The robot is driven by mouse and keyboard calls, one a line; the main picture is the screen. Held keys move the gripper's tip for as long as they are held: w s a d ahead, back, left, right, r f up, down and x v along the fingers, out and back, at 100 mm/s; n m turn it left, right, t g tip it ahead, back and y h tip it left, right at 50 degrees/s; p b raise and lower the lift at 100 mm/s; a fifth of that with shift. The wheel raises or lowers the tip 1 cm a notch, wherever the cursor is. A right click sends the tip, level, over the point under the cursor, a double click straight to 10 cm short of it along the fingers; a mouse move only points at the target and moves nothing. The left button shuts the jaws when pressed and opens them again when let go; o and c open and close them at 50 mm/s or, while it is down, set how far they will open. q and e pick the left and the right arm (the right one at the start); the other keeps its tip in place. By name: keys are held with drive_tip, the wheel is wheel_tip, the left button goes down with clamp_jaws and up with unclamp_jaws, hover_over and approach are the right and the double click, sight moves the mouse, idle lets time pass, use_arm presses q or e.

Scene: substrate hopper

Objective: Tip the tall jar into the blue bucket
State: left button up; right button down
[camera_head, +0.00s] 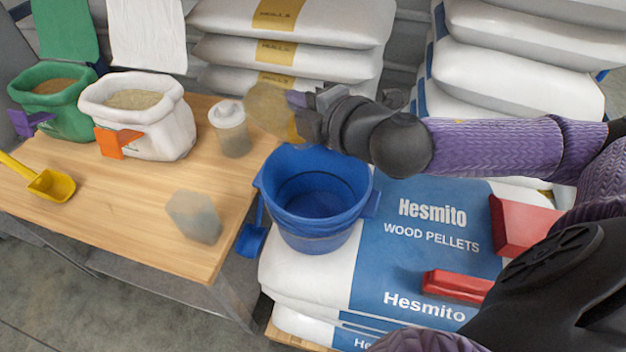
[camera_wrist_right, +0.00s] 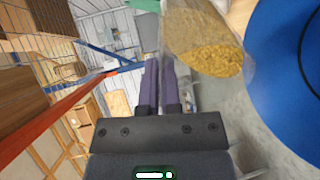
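The tall jar (camera_head: 265,108) is clear, with tan-yellow grains inside. It hangs tilted above the gap between the table and the bucket. My right gripper (camera_head: 300,104) meets its right side; its purple fingers are close together at the jar's edge. In the right wrist view the jar (camera_wrist_right: 203,42) lies just right of the fingertips (camera_wrist_right: 159,62), with grains gathered at its lower end. The exact contact is hard to see. The blue bucket (camera_head: 318,228) stands open below and to the right of the jar; part of it shows in the wrist view (camera_wrist_right: 290,80). My left gripper is not in view.
The wooden table (camera_head: 130,205) holds a lidded clear jar (camera_head: 231,130), a grey translucent container (camera_head: 194,217), a white sack (camera_head: 150,130), a green sack (camera_head: 60,105) and a yellow scoop (camera_head: 50,184). Pellet bags (camera_head: 410,265) carry red objects (camera_head: 520,228). More bags (camera_head: 300,25) stack behind.

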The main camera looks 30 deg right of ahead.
drive_tip(key=f+b, duration=0.1)
drive_tip(key=b, duration=0.1)
drive_tip(key=f+t+b, duration=0.1)
drive_tip(key=b, duration=0.1)
drive_tip(key=shift+s+f, duration=0.15)
drive_tip(key=shift+s, duration=0.2)
drive_tip(key=shift+s+t, duration=0.25)
drive_tip(key=shift+t, duration=0.25)
drive_tip(key=shift+s+d+f+t, duration=0.1)
drive_tip(key=shift+s+f+t, duration=0.1)
drive_tip(key=shift+s+t, duration=0.15)
use_arm(q)
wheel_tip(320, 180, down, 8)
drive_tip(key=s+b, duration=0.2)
drive_tip(key=b, duration=0.1)
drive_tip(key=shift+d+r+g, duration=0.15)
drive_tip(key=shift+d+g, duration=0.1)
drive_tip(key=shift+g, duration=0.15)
use_arm(e)
drive_tip(key=s+t, duration=0.1)
drive_tip(key=t, duration=0.1)
drive_tip(key=s+t+y, duration=0.1)
drive_tip(key=t, duration=0.1)
drive_tip(key=shift+s+d, duration=0.15)
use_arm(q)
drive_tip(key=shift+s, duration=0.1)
